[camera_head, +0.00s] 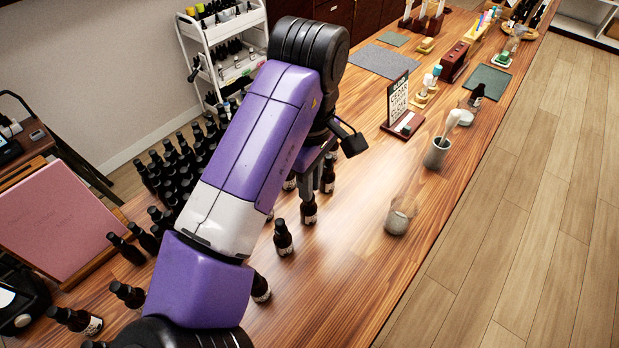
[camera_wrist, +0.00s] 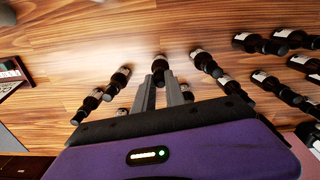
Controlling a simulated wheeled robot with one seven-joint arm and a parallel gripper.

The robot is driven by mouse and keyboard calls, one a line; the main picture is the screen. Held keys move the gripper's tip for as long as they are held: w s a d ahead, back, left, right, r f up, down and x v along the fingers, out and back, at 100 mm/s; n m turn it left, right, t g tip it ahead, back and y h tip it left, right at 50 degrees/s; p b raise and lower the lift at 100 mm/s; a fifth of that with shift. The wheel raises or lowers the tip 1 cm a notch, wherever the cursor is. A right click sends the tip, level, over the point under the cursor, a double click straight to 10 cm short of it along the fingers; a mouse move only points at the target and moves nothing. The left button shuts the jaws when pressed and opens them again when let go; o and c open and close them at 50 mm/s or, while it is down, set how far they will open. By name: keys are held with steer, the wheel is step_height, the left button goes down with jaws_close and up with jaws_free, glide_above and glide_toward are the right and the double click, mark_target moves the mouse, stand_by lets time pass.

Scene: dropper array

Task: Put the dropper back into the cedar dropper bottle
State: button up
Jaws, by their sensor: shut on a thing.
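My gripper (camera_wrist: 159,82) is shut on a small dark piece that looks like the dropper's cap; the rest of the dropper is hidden. In the head view my gripper (camera_head: 315,180) is low over the wooden table, partly behind my arm, close above a brown bottle (camera_head: 309,211). In the wrist view a brown bottle with a pale label (camera_wrist: 160,62) shows just beyond the fingertips. Whether it touches the held piece I cannot tell. Similar bottles stand to both sides, one at front left (camera_head: 283,240). Bottle labels are too small to read, so I cannot tell which is cedar.
Many dark bottles (camera_head: 180,155) crowd the table left of my arm. A lettered sign (camera_head: 398,100) stands on the right, with a grey mortar (camera_head: 437,153) and a glass flask (camera_head: 398,218) nearer the edge. The table's right front is clear.

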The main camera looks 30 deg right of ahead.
steer(key=shift+f, duration=0.2)
steer(key=o, duration=0.8)
steer(key=shift+r, duration=0.1)
